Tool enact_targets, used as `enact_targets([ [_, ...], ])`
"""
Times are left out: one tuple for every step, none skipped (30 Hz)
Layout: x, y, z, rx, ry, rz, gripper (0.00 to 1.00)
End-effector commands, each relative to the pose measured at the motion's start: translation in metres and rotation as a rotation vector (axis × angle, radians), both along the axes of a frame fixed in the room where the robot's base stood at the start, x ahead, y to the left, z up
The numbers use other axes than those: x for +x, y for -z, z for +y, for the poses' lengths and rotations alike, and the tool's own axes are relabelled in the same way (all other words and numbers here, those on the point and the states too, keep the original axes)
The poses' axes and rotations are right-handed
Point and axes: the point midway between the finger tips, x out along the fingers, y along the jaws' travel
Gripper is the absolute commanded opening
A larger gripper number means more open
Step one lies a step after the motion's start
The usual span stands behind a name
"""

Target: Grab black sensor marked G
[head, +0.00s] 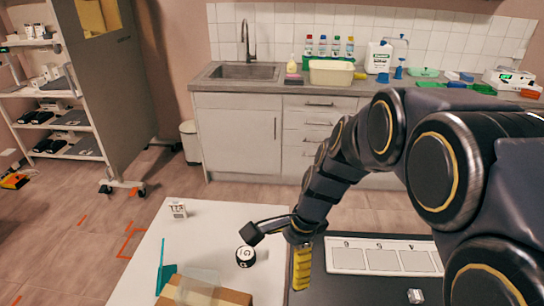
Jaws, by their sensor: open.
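A small round black sensor (246,257) with a white top marked with what looks like a G sits on the white table in the head view. My gripper (301,283) is just to its right, pointing down, with yellow fingers. It is open, and nothing shows between its fingers. The fingers overlap one another from this angle, so the gap is hidden. The gripper appears apart from the sensor; its height above the table is hard to tell.
A white block (178,210) with dark print stands at the table's back left. A cardboard box (205,292) and a teal upright piece (162,268) are at front left. Right of my gripper are a white marked strip (380,258) and a small metallic cube (415,296) on a dark surface.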

Motion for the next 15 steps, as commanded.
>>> enact_targets([
  [0.017, 0.015, 0.012, 0.017, 0.097, 0.029, 0.87],
  [0.028, 0.021, 0.018, 0.03, 0.163, 0.037, 0.87],
  [0.041, 0.032, 0.027, 0.046, 0.248, 0.051, 0.87],
  [0.05, 0.039, 0.033, 0.055, 0.309, 0.064, 0.87],
  [0.058, 0.047, 0.038, 0.065, 0.367, 0.078, 0.87],
  [0.068, 0.055, 0.045, 0.08, 0.44, 0.089, 0.87],
  [0.075, 0.062, 0.049, 0.088, 0.489, 0.098, 0.87],
  [0.081, 0.068, 0.053, 0.096, 0.534, 0.108, 0.87],
  [0.087, 0.075, 0.058, 0.105, 0.588, 0.12, 0.87],
  [0.091, 0.079, 0.06, 0.111, 0.621, 0.13, 0.87],
  [0.094, 0.084, 0.063, 0.116, 0.651, 0.137, 0.87],
  [0.098, 0.087, 0.065, 0.122, 0.681, 0.142, 0.87],
  [0.101, 0.089, 0.067, 0.126, 0.699, 0.144, 0.87],
  [0.103, 0.091, 0.068, 0.128, 0.714, 0.146, 0.87],
  [0.104, 0.093, 0.07, 0.132, 0.727, 0.148, 0.87],
])
